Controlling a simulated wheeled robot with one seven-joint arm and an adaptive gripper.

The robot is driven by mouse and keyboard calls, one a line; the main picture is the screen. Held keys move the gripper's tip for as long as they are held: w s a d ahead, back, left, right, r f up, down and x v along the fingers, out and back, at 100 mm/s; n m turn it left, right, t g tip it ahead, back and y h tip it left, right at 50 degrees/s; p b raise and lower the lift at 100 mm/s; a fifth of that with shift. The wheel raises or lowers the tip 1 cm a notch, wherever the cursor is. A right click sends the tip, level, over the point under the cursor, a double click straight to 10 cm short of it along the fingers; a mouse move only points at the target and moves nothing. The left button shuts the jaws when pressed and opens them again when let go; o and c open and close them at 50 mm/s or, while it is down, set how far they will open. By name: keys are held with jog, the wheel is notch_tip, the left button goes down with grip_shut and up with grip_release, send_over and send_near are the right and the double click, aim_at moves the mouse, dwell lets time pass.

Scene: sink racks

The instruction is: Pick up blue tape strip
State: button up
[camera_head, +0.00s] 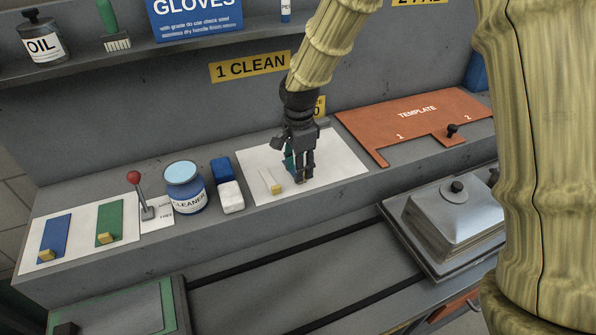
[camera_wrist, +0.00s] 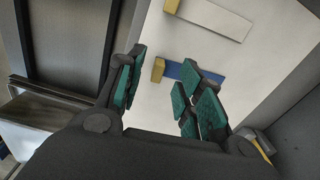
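A blue tape strip (camera_wrist: 180,70) with a yellow end tab (camera_wrist: 158,70) lies on the white sheet (camera_wrist: 162,105) in the wrist view. My gripper (camera_wrist: 163,62) is open, with teal pads on both fingers. The yellow tab shows in the gap between the fingers, and the right finger covers part of the strip's blue end. I cannot tell how high the fingertips are above the sheet. In the head view my gripper (camera_head: 302,178) is over the white sheet (camera_head: 342,172) and largely hides this strip.
A white strip with a yellow tab (camera_head: 275,188) lies left of my gripper. A blue and white block pair (camera_head: 226,184), a cleaner jar (camera_head: 184,190) and a red-knobbed lever (camera_head: 139,190) stand farther left. Another sheet bears blue (camera_head: 56,235) and green strips (camera_head: 110,220). An orange template (camera_head: 400,120) lies right.

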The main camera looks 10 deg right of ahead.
jog(key=shift+f, duration=1.25)
jog(key=shift+c, duration=0.2)
grip_shut()
jog(key=shift+r, duration=0.15)
